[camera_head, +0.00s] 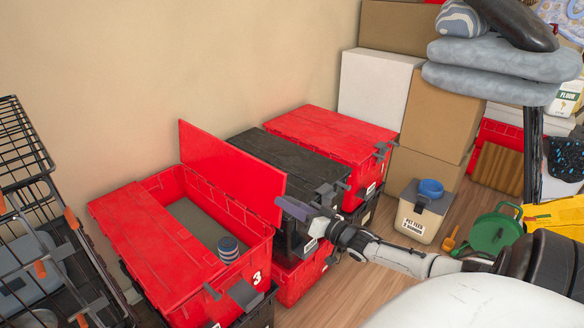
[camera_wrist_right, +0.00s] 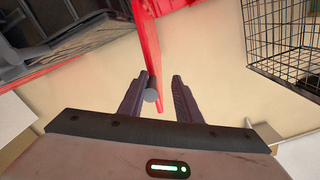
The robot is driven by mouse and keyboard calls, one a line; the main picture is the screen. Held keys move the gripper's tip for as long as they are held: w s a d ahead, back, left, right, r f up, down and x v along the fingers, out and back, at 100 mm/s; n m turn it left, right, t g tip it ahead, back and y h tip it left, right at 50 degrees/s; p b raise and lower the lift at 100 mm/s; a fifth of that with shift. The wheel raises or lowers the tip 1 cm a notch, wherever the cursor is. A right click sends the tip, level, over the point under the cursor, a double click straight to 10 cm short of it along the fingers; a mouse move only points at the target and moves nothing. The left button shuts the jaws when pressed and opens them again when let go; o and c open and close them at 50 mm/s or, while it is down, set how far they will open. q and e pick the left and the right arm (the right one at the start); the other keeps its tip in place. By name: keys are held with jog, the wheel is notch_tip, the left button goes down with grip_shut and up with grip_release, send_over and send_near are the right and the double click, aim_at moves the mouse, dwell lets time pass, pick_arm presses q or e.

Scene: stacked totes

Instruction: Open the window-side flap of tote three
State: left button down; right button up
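Tote three (camera_head: 257,252) is a red tote marked "3" at the lower left in the head view. Its right flap (camera_head: 232,172) stands raised, tilted up along the side near the black tote. Its left flap (camera_head: 150,245) lies flat over the left part of the opening. A striped round item (camera_head: 228,249) rests inside on the grey floor. My right gripper (camera_head: 282,207) is at the near end of the raised flap. In the wrist view its fingers (camera_wrist_right: 163,92) are apart, with the red flap edge (camera_wrist_right: 147,40) and a grey knob (camera_wrist_right: 151,95) by the left finger; contact is unclear.
A black-lidded tote (camera_head: 290,160) and a red-lidded tote (camera_head: 335,132) stand behind tote three. A pet feed bin (camera_head: 422,212) and green can (camera_head: 495,232) stand on the right. Wooden floor (camera_head: 375,285) is clear in front.

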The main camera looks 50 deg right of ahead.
jog(key=s+p, duration=0.2)
jog(key=s, duration=0.8)
jog(key=shift+s, duration=0.15)
jog(key=s+a+f+n+g+y, duration=0.1)
jog(key=s+a+f+n+g, duration=0.15)
jog(key=a+f, duration=0.5)
jog(key=s+a+f+n+g+y, duration=0.1)
jog(key=s+a+f+g, duration=0.2)
jog(key=a, duration=0.8)
jog(key=s+a+f+n+g, duration=0.1)
jog(key=s+a, duration=0.3)
jog(key=a, duration=0.5)
jog(key=s+a+f+n+g, duration=0.1)
jog(key=s+a+n+g, duration=0.2)
jog(key=a, duration=0.7)
jog(key=shift+s+n+y, duration=0.3)
jog(key=shift+s+n, duration=0.05)
jog(key=shift+s, duration=0.55)
jog(key=shift+d+f, duration=0.1)
jog(key=shift+d, duration=0.05)
